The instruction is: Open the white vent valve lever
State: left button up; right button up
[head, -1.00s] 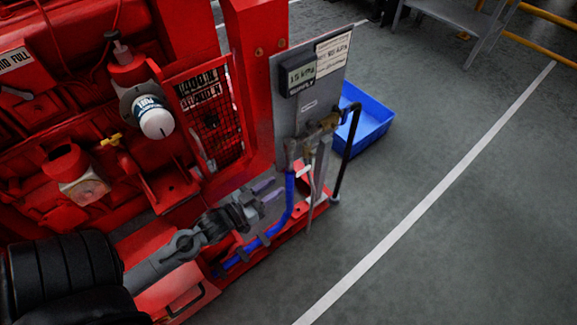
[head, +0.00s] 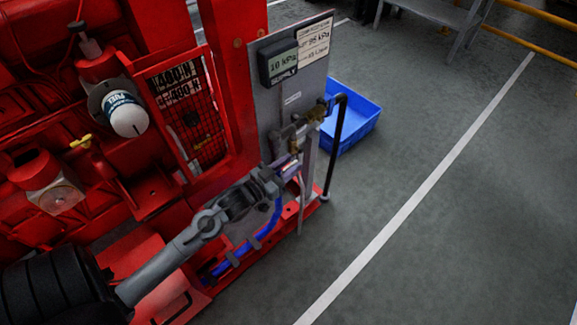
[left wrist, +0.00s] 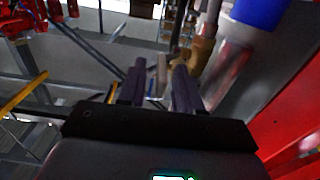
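My left gripper (head: 284,168) is at the pipework under the grey panel (head: 310,80), with its fingertips beside the brass valve fitting (head: 315,112). In the left wrist view its two dark fingers (left wrist: 158,88) are apart. A pale, narrow piece (left wrist: 161,70), which looks like the white vent valve lever, shows between the fingertips; I cannot tell whether they touch it. The brass fitting (left wrist: 203,50) shows just right of the fingers. In the head view the lever is mostly hidden by the gripper. My right gripper is in neither view.
The red pumpset (head: 155,195) fills the left, close to my arm. A blue hose (head: 262,235) runs below the gripper and a black pipe (head: 336,145) stands right of the valve. A blue bin (head: 355,125) sits behind. The floor to the right is clear.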

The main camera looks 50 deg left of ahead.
pick_arm(q)
jog(key=shift+c, duration=0.3)
grip_shut()
jog(key=shift+f, duration=0.1)
notch_tip(320, 180, down, 2)
jog(key=t+b, duration=0.2)
jog(key=b, duration=0.1)
jog(key=shift+t, duration=0.3)
jog(key=shift+w+f+t+b, duration=0.2)
jog(key=shift+f+t+b, duration=0.3)
jog(key=shift+t+b, duration=0.7)
jog(key=shift+w+f+t+b, duration=0.2)
jog(key=shift+f+t+b, duration=0.3)
jog(key=shift+t+b, duration=0.65)
